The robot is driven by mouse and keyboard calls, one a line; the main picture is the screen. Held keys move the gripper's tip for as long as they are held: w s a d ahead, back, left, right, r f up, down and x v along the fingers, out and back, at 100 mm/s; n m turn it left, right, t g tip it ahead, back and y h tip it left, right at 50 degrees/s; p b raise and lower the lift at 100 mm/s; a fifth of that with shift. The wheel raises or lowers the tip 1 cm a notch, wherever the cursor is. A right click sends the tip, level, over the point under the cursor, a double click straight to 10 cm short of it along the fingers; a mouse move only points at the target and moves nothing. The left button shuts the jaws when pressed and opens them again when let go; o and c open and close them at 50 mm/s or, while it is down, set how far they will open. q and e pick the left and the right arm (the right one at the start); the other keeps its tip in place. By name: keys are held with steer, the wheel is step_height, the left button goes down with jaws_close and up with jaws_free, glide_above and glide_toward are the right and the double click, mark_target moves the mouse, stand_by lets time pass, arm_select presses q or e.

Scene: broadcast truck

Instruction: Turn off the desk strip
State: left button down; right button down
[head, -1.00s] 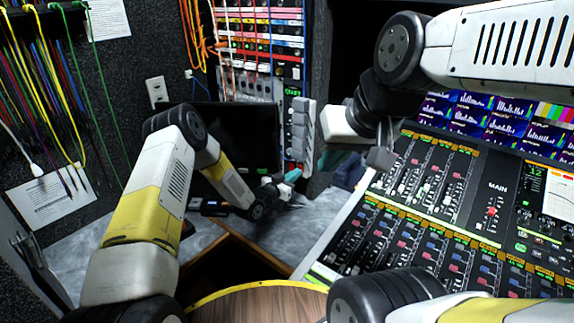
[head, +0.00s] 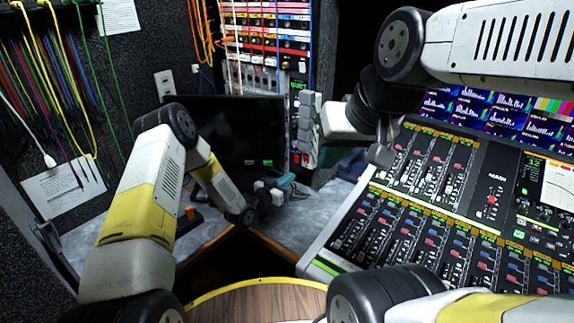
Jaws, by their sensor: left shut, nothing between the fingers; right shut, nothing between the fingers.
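My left gripper (head: 280,187) is low over the grey desk, in front of the monitor, with a teal piece at its end. It is shut and empty. My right gripper (head: 308,128) hangs beside the monitor's right edge, shut and empty, its fingers seen from the side. Behind it a narrow upright panel (head: 294,110) shows partly, with a small red spot near its foot. A small dark item with an orange part (head: 192,214) lies on the desk behind my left forearm, mostly hidden. I cannot tell which of these, if either, is the desk strip, or its switch state.
A dark monitor (head: 240,125) stands at the back of the desk (head: 312,212). A large mixing console (head: 400,230) fills the right. A round wooden top (head: 260,303) is in front. Cables hang at the left wall, beside a paper sheet (head: 62,187).

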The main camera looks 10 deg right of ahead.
arm_select(q)
steer(key=f+v, duration=0.1)
steer(key=v, duration=0.5)
steer(key=shift+f, duration=0.15)
steer(key=shift+a, duration=0.1)
steer(key=s+a+r+n+g+y, duration=0.1)
steer(key=a+r+y, duration=0.3)
steer(key=a+r, duration=0.6)
steer(key=s+a+r+n+g+y, duration=0.15)
steer(key=a+r+y, duration=0.4)
steer(key=r, duration=0.85)
steer(key=s+a+r+n+g, duration=0.1)
steer(key=s+a+r+n, duration=0.1)
steer(key=s, duration=0.8)
steer(key=s+a+r+n+g, duration=0.1)
steer(key=s+r, duration=0.3)
steer(key=s, duration=0.6)
steer(key=s+a+r+n+g, duration=0.1)
steer(key=s+a+r+n, duration=0.2)
steer(key=s, duration=0.8)
steer(key=shift+a+r+g+y, duration=0.25)
steer(key=shift+a+g+y, duration=0.1)
